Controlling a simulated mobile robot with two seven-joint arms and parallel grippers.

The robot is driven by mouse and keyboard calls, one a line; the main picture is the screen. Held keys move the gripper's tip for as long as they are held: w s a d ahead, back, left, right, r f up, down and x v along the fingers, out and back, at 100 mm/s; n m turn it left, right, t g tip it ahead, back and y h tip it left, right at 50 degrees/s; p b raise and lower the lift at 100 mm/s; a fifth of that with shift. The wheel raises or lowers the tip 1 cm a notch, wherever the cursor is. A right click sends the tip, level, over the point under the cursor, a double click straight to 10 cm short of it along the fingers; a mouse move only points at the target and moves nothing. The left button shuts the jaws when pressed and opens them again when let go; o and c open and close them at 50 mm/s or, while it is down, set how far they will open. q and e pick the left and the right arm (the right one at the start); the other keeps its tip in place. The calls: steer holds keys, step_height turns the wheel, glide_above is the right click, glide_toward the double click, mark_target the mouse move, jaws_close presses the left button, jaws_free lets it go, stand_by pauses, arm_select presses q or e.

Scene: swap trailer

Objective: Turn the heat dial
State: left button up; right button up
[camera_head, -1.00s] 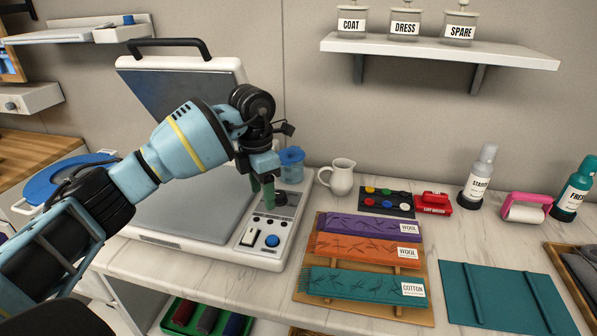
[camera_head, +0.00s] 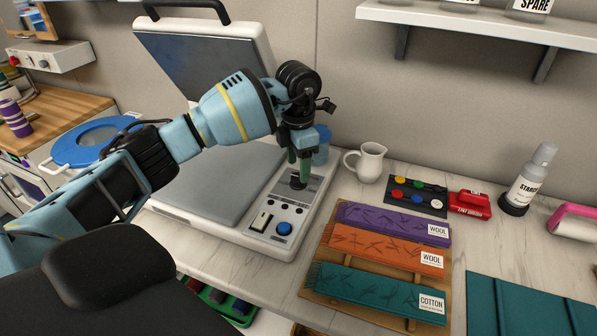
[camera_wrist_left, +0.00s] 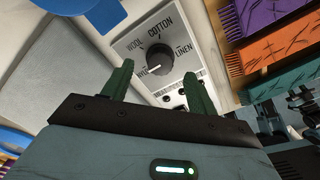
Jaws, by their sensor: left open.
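The heat dial (camera_wrist_left: 160,60) is a dark round knob on a grey label plate marked WOOL, COTTON and LINEN, in the left wrist view. Its white pointer is turned to the lower left, below the WOOL mark. It sits on the control panel of the white press (camera_head: 262,212). My left gripper (camera_head: 299,180) is over this panel and hides most of the dial in the head view. In the left wrist view its two green fingers (camera_wrist_left: 157,85) are apart with nothing between them, and the dial shows beyond the gap. My right gripper is not in view.
The press's hinged lid (camera_head: 210,60) stands raised behind my left arm. A blue cup (camera_head: 321,146) and a white jug (camera_head: 367,162) stand close by. A wooden board (camera_head: 375,305) with wool and cotton cloths lies right of the press. A blue button (camera_head: 284,229) is on the panel.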

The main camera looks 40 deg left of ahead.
mark_target(298, 176)
arm_select(q)
step_height(298, 176, down, 2)
steer(key=shift+f, duration=0.55)
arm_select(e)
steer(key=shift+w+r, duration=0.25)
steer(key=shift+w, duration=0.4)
arm_select(q)
steer(key=c, duration=0.7)
steer(key=shift+c, duration=1.4)
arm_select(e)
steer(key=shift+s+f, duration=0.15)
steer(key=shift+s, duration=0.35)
